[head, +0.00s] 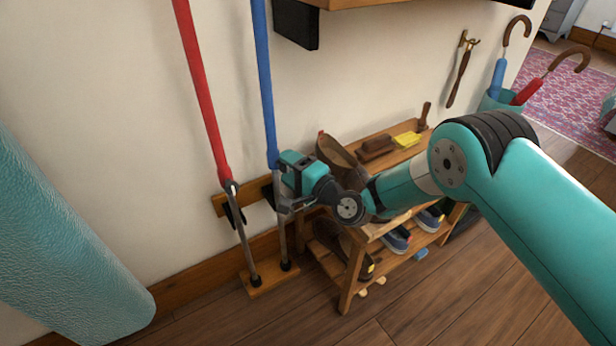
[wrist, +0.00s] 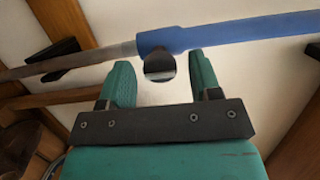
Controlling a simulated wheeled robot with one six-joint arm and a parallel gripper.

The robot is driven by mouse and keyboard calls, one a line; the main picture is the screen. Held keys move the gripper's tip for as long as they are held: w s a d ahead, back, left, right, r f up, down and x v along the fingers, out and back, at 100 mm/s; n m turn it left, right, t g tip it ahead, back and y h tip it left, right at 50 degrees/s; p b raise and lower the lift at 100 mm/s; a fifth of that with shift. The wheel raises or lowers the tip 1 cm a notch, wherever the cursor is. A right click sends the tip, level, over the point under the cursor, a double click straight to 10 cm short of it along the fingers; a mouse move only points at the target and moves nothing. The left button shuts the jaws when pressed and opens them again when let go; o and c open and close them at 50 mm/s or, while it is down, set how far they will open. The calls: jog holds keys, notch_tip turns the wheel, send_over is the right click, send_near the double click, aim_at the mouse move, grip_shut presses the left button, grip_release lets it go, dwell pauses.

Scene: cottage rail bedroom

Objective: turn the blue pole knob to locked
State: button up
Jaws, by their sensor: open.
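The blue pole (head: 264,80) stands upright by the wall, with a blue upper tube and a grey lower tube. In the wrist view the blue pole (wrist: 245,29) runs across the top. Its knob (wrist: 159,66), dark and round with a light band, sticks out where the blue sleeve meets the grey tube. My gripper (wrist: 162,76) is open, with one teal finger on each side of the knob and visible gaps to both. In the head view my gripper and wrist cover the knob. I cannot tell its lock setting.
A red pole (head: 205,100) stands just left of the blue one, both in a wooden floor base (head: 268,286) and wall rail. A wooden shoe rack (head: 352,272) with shoes and brushes stands close on the right. A teal padded surface (head: 55,230) fills the left.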

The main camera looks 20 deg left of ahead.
jog(key=b+v, duration=1.7)
jog(key=b, duration=0.2)
jog(key=shift+s+r, duration=0.1)
